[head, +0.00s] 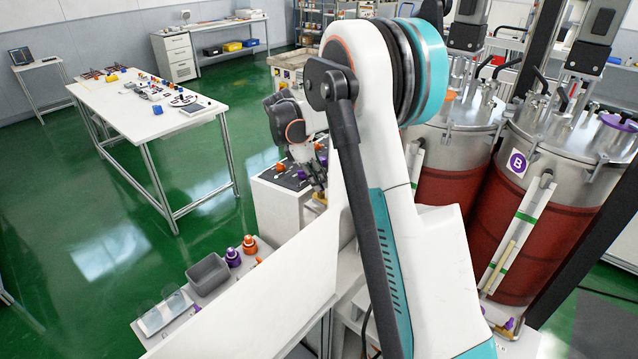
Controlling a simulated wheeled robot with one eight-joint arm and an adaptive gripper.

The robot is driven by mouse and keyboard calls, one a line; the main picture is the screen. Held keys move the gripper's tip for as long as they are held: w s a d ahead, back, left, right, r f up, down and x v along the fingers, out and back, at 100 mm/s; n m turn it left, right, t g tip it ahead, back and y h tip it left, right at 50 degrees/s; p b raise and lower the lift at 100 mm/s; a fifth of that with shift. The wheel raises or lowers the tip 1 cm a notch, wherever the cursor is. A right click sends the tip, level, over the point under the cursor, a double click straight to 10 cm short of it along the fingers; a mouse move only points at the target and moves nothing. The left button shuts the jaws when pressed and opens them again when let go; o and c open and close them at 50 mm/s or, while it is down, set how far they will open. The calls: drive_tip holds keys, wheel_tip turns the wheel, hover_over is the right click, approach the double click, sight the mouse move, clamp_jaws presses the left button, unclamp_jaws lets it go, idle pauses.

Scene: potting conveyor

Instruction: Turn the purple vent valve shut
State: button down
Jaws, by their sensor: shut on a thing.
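My gripper (319,196) is small in the head view, low over the right front part of a dark-topped white box. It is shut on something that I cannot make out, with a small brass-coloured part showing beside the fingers. A small purple part (302,175), which may be the vent valve's handle, shows on the dark top just left of the fingers. A matching orange part (280,167) stands further left. My arm and a white panel edge hide the right side of the box.
Drum B (515,240) has a purple lid part (617,121) and a small purple fitting (509,323) by its base. A grey bin (208,274) and purple and orange bottles (233,257) stand front left. A white table (150,110) stands back left, with open green floor around it.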

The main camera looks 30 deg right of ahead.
drive_tip(key=n, duration=0.1)
drive_tip(key=n+t+b, duration=0.1)
drive_tip(key=n, duration=0.2)
drive_tip(key=shift+s+f+n+t, duration=0.3)
drive_tip(key=shift+s, duration=0.05)
drive_tip(key=shift+s+n+t+b, duration=0.1)
drive_tip(key=shift+n+t+b, duration=0.6)
drive_tip(key=shift+n, duration=1.3)
drive_tip(key=c, duration=1.7)
unclamp_jaws()
drive_tip(key=shift+r, duration=0.1)
drive_tip(key=v, duration=1.2)
